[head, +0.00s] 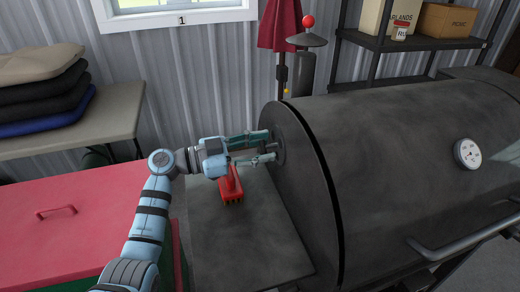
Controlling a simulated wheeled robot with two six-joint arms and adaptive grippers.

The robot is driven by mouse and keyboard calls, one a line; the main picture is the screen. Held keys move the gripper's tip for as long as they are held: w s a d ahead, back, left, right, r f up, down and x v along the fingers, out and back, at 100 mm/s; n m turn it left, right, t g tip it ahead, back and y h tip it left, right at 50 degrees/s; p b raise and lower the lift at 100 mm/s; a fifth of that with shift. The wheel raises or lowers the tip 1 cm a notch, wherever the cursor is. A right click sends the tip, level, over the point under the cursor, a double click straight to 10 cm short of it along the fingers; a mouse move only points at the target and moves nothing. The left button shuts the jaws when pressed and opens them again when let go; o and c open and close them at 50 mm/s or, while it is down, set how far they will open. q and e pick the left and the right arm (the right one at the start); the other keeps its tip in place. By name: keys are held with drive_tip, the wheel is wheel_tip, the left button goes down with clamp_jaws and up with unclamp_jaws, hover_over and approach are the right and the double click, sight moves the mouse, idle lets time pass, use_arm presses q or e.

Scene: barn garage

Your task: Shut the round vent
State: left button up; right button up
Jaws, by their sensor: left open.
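The round vent (279,147) is on the left end face of a large black barrel grill (400,125). My left gripper (270,145) is open, with its fingers pointing right at the vent. The fingertips are at or very close to the vent's face, one above the other. I cannot tell whether they touch it. The fingers partly cover the vent, so how far it is open is hidden. My right gripper is not in the view.
A red brush (231,188) stands on the grill's side shelf (240,245), just below my left gripper. A red cooler (75,225) is at the left. A table (110,120) with folded cushions and a metal shelf rack (420,42) stand along the wall. A thermometer dial (467,153) is on the lid.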

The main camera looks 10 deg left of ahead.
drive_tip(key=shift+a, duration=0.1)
use_arm(q)
drive_tip(key=shift+f, duration=0.1)
clamp_jaws()
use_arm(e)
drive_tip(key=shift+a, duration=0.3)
use_arm(q)
drive_tip(key=m+p, duration=0.2)
drive_tip(key=shift+r+p, duration=0.25)
drive_tip(key=shift+p, duration=0.05)
drive_tip(key=shift+f+m+p, duration=0.3)
drive_tip(key=shift+m+p, duration=0.05)
drive_tip(key=shift+m, duration=0.75)
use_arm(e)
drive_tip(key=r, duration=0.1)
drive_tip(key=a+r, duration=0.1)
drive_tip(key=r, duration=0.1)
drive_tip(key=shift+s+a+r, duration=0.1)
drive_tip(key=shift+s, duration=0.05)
